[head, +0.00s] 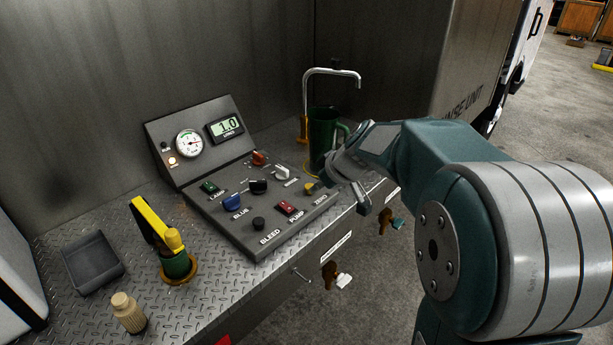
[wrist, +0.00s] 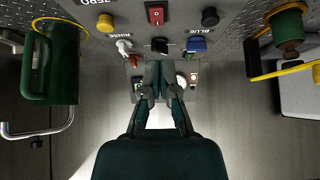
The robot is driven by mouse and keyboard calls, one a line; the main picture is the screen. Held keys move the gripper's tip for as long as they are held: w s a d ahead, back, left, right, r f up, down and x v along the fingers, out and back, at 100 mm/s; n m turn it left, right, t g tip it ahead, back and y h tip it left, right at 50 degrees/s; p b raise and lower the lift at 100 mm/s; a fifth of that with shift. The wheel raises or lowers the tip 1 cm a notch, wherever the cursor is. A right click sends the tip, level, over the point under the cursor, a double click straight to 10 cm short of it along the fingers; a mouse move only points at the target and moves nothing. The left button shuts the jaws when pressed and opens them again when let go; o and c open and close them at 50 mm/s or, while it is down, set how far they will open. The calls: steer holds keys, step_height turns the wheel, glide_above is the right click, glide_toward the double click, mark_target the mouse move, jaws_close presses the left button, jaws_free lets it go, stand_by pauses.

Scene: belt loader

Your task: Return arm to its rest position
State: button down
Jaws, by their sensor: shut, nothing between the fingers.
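My gripper (head: 352,182) is at the right edge of the control panel (head: 262,243) in the head view, beside the green jug (head: 322,135). My arm reaches in from the right side. In the wrist view my gripper's fingers (wrist: 161,74) are together and empty, seen against the panel. The panel's red pump switch (wrist: 155,13), yellow zero button (wrist: 105,22) and black bleed knob (wrist: 209,17) show beyond or beside the fingers. Whether the fingers touch the panel cannot be told.
A metal tap (head: 331,72) stands behind the jug. A yellow-handled valve (head: 173,241), a grey tray (head: 93,262) and a beige bottle (head: 128,312) stand on the left of the tread-plate bench. Brown valves hang below its front edge. Open floor lies to the right.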

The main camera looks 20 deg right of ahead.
steer(key=s+a+r+m+h, duration=0.1)
steer(key=s+a+m, duration=0.1)
steer(key=s, duration=1.1)
steer(key=s+a+r+m+h, duration=0.1)
steer(key=s+m, duration=0.3)
steer(key=s, duration=1)
steer(key=shift+a+r+g+h, duration=0.3)
steer(key=shift+a+g+h, duration=0.1)
steer(key=shift+a+h, duration=0.45)
steer(key=shift+a, duration=0.1)
